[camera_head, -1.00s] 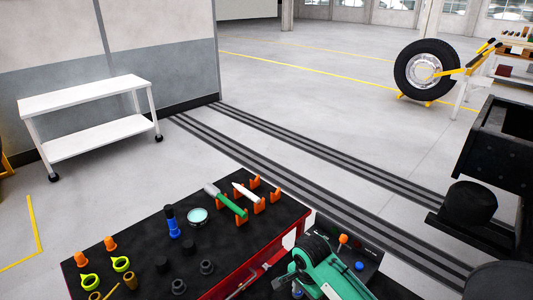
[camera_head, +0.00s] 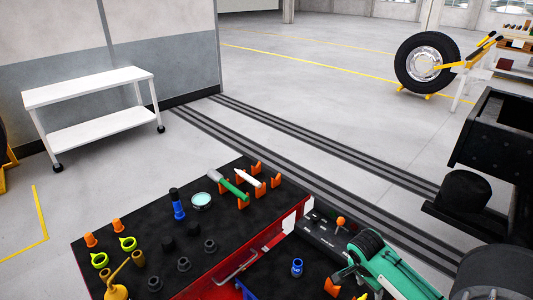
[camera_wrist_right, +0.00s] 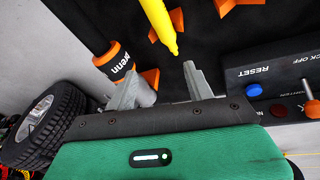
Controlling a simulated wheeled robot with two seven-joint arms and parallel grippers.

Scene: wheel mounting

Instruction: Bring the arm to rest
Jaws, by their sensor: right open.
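My right gripper (camera_head: 372,292) is at the lower right of the head view, on a green and black arm over the red cart's near section. In the right wrist view its two grey fingers (camera_wrist_right: 159,72) stand apart with nothing gripped between them. A yellow pointed tool (camera_wrist_right: 160,22) shows beyond the fingertips, and an orange-and-black tool (camera_wrist_right: 118,62) lies behind the left finger. I cannot tell how far the fingers are from them. My left gripper is in neither view.
The red cart's black top (camera_head: 140,235) holds several tools and orange holders. A control panel (camera_head: 318,232) with an orange-topped lever (camera_head: 341,222) is beside my arm. Dark machinery (camera_head: 465,190) stands at right. A white table (camera_head: 90,90) and a wheel (camera_head: 424,63) are farther off.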

